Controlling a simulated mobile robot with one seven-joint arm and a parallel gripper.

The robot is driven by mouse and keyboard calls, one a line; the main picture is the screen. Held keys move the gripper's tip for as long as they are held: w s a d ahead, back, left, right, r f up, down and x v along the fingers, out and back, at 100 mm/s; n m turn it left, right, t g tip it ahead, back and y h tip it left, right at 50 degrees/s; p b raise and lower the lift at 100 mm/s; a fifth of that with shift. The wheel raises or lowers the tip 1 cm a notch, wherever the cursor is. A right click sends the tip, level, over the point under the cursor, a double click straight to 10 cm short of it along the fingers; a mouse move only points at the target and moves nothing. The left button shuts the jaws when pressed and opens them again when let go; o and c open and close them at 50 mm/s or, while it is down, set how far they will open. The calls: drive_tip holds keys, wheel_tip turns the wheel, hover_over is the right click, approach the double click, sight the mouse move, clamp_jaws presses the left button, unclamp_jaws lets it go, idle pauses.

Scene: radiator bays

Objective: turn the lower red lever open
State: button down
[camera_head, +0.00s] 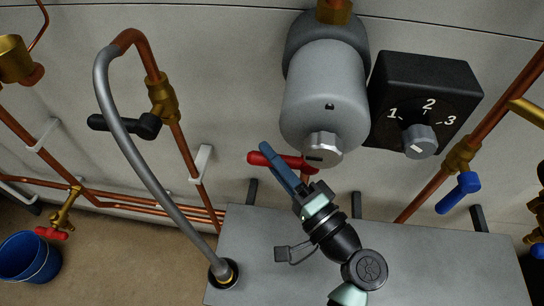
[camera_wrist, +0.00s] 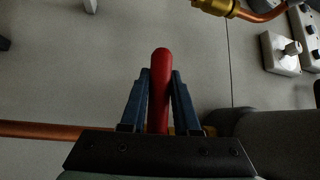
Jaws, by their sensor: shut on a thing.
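A red lever (camera_head: 299,163) lies roughly level below the grey cylinder (camera_head: 325,98), next to its hexagonal end. My gripper (camera_head: 267,151) has its blue fingers across this lever near its left end. In the wrist view the lever (camera_wrist: 160,85) stands between the two fingers (camera_wrist: 161,75), and they are closed around it. Its rounded tip sticks out past the fingertips. The fingers hide part of the lever in the head view. A second red lever (camera_head: 51,233) sits lower at the left, on a brass tap (camera_head: 66,208), away from my gripper.
A black box with a numbered dial (camera_head: 425,103) is right of the cylinder. A grey hose (camera_head: 146,172) arches at the left by a black lever (camera_head: 124,124). A blue lever (camera_head: 458,193) hangs at the right. A blue bucket (camera_head: 28,257) stands lower left.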

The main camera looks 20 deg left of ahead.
drive_tip(key=shift+f, duration=0.1)
drive_tip(key=w+d+f+n+g+h+p, duration=0.1)
drive_tip(key=d+f+n+h+p, duration=0.5)
drive_tip(key=n+h+p, duration=0.3)
drive_tip(key=shift+w+d+f+h+p, duration=0.2)
drive_tip(key=shift+w+h+p, duration=0.2)
drive_tip(key=shift+h+p, duration=1.4)
drive_tip(key=shift+n+h+b, duration=0.3)
drive_tip(key=shift+h+b, duration=0.1)
drive_tip(key=c, duration=0.7)
unclamp_jaws()
drive_tip(key=shift+o, duration=0.2)
drive_tip(key=shift+r, duration=0.1)
